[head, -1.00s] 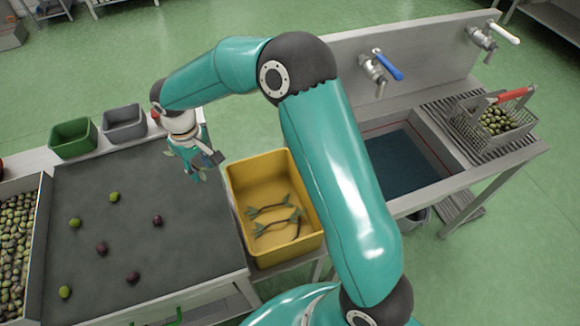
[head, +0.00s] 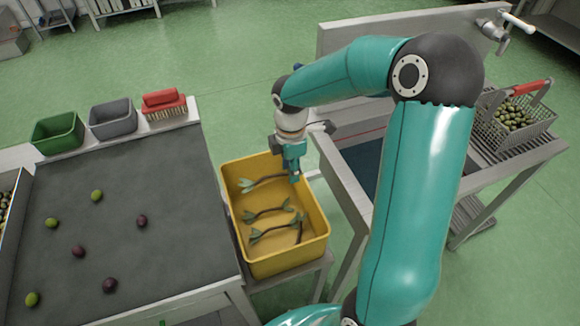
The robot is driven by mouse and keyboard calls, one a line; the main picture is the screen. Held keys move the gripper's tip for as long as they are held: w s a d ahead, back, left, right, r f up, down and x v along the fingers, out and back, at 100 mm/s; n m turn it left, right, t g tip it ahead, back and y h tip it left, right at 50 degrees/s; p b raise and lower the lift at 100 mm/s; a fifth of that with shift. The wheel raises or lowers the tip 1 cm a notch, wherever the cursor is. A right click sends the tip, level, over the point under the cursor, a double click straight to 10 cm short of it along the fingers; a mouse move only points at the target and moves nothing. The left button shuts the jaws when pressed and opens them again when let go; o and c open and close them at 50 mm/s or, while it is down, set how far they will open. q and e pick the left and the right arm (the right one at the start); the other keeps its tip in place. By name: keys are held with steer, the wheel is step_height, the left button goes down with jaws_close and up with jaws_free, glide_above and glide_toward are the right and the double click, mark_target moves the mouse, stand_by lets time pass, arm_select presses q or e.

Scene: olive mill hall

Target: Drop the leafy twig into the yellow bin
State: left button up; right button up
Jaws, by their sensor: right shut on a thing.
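The yellow bin (head: 290,262) stands between the dark sorting table and the sink, open at the top. My right gripper (head: 293,172) points down over the back part of the bin, shut on the leafy twig (head: 262,182). The twig reaches out to the left from the fingers, with green leaves at its left end. Its height above the bin floor is hard to tell. Several other leafy twigs (head: 268,214) lie on the bin floor in front of it. My left gripper is not in view.
Green (head: 58,134) and grey (head: 113,119) tubs and a red brush (head: 163,104) stand along the table's back edge. Loose olives (head: 97,196) lie on the dark table (head: 170,250). The sink (head: 358,165) and a wire basket of olives (head: 515,118) are at right.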

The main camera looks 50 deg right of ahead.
step_height(320, 180, down, 5)
steer(key=b, duration=0.3)
steer(key=shift+r, duration=0.1)
steer(key=o, duration=0.8)
step_height(320, 180, up, 12)
stand_by(0.7)
